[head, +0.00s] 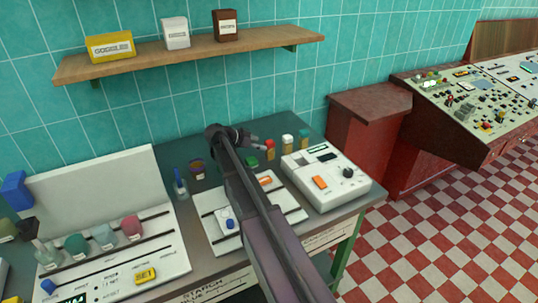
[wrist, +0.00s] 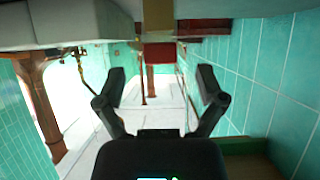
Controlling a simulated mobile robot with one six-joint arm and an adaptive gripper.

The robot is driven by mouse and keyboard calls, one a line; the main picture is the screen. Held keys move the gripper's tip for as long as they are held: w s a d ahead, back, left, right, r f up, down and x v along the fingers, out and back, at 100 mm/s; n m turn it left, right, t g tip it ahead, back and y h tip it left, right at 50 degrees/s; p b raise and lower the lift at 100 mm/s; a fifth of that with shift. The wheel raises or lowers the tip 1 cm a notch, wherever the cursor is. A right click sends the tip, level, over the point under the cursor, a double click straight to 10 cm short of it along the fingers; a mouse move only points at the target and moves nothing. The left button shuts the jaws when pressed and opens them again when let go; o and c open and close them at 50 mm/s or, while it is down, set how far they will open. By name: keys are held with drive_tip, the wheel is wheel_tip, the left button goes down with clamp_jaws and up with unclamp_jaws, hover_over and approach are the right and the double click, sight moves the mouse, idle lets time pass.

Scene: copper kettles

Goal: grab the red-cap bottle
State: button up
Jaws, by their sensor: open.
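The red-cap bottle (head: 270,153) stands on the dark green bench top, with a red cap and an amber body. In the head view my gripper (head: 256,140) is just left of it, about level with its cap. The wrist view looks upside down. There the red cap (wrist: 158,52) and part of the amber body above it line up with the gap of my gripper (wrist: 161,78). The two fingers are spread apart with nothing between them. The bottle appears beyond the fingertips, and I see no contact.
A white-cap bottle (head: 287,144) and a teal-cap bottle (head: 304,141) stand to its right. A green object (head: 252,161) sits to its left. A white instrument (head: 326,178) is in front on the right. A wooden shelf (head: 190,50) with boxes hangs above on the tiled wall.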

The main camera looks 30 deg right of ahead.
sight(270, 146)
drive_tip(key=shift+d+f, duration=0.1)
drive_tip(key=shift+d, duration=0.05)
drive_tip(key=shift+f+b+x, duration=0.15)
drive_tip(key=shift+b+x, duration=0.5)
drive_tip(key=shift+x, duration=0.4)
drive_tip(key=shift+f+b+x, duration=0.15)
drive_tip(key=shift+b+x, duration=0.5)
drive_tip(key=shift+x, duration=0.4)
drive_tip(key=shift+d+f, duration=0.15)
drive_tip(key=shift+d, duration=0.15)
drive_tip(key=shift+c, duration=0.2)
clamp_jaws()
